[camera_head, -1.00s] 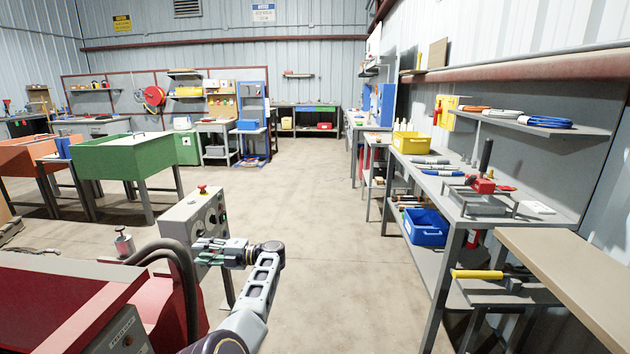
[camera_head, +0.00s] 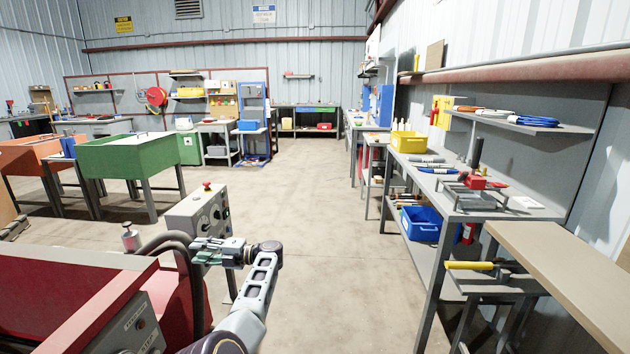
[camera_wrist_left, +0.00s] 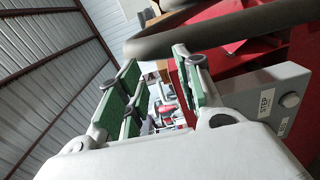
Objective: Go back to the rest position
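My left gripper (camera_head: 203,251) is in the lower left of the head view, at the end of my grey arm. Its fingers point left, near the grey control box of the red machine. The left wrist view shows its two green-padded fingers (camera_wrist_left: 158,68) spread apart. Nothing is held between them; only background shows through the gap. Whether the fingers touch anything cannot be told, but no contact shows. My right gripper is in neither view.
The red machine (camera_head: 60,290) with its control box (camera_head: 192,212) and dark hose (camera_head: 180,250) stands close at left. A workbench (camera_head: 440,195) and a tan tabletop (camera_head: 560,270) line the right. A green bin (camera_head: 130,157) is farther left. The middle floor (camera_head: 310,230) is clear.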

